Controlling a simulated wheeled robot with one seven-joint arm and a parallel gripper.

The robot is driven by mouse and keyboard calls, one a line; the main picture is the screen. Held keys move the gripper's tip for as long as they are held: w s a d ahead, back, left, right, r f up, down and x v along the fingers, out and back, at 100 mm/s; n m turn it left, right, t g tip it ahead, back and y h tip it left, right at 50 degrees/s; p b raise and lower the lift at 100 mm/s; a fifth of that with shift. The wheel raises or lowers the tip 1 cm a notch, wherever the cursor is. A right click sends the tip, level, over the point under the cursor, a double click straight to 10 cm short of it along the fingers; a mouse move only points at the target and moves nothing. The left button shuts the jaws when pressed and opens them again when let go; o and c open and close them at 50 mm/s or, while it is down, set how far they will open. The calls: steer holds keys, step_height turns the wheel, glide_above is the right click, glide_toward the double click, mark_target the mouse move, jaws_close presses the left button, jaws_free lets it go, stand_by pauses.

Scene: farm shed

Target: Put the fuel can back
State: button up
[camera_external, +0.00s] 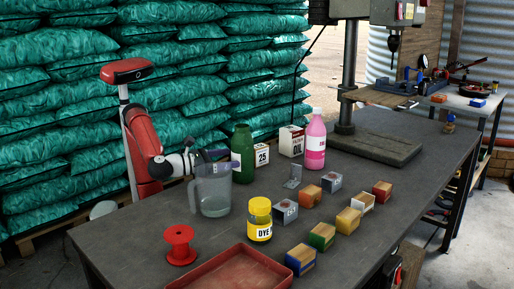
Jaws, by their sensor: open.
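No thing in view is plainly labelled as fuel. A white can with a red and black label reading "OIL" (291,141) stands upright near the far side of the table, left of a pink bottle (315,142). A smaller pale container marked "25" (262,156) stands between a green bottle (242,155) and the oil can. I cannot tell which of these is the fuel can. My gripper (208,156) is open at the far left edge of the table, behind a clear jug (212,193) and left of the green bottle. The jug partly hides it.
A yellow-lidded jar (259,220), a red spool (179,245) and a red tray (232,277) are nearer. Several coloured blocks (321,236) and grey metal pieces (284,211) lie centre right. A drill press base (375,148) stands at the back. The dark tabletop (400,215) is clear at right.

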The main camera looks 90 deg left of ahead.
steer(key=shift+v, duration=2.3)
